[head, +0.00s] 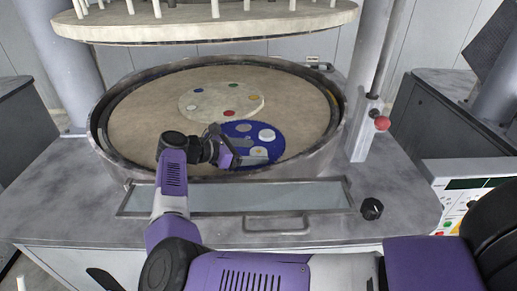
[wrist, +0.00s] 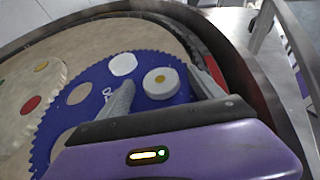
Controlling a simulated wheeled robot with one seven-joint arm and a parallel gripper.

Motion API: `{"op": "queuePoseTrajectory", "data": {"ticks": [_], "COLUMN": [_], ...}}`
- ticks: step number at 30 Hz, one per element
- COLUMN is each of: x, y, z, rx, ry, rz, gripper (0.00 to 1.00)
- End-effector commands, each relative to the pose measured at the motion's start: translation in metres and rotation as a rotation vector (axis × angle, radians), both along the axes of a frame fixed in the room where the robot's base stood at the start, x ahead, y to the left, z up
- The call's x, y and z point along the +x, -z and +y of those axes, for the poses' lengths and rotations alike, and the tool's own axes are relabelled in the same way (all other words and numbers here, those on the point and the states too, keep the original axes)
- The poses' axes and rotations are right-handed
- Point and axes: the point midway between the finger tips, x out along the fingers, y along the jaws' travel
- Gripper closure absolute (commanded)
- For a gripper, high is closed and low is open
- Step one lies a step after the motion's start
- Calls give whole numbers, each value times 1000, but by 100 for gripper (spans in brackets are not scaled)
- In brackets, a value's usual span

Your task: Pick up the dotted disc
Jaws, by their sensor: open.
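My gripper (wrist: 163,76) is open, with one finger on either side of the disc in the wrist view. In the head view my gripper (head: 254,151) reaches over the carrier from the left. I cannot tell whether the fingers touch the disc or how high they are above the carrier.
A plain white disc (wrist: 123,64) lies close by on the same carrier. A cream carrier (head: 205,103) with coloured spots lies farther back on the tan platen (head: 140,115). A raised metal rim (head: 335,140) surrounds the platen. The upper plate (head: 220,27) hangs above.

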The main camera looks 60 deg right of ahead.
Motion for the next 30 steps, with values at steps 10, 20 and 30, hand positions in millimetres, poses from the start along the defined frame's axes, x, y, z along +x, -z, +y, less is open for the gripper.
{"op": "queuePoseTrajectory", "data": {"ticks": [10,20,30], "x": [-5,-4,-3], "y": [8,10,-1], "z": [-5,-5,-5], "rx": [7,9,7], "ry": [3,0,-1], "rz": [-2,-2,-5], "gripper": [38,95,95]}}
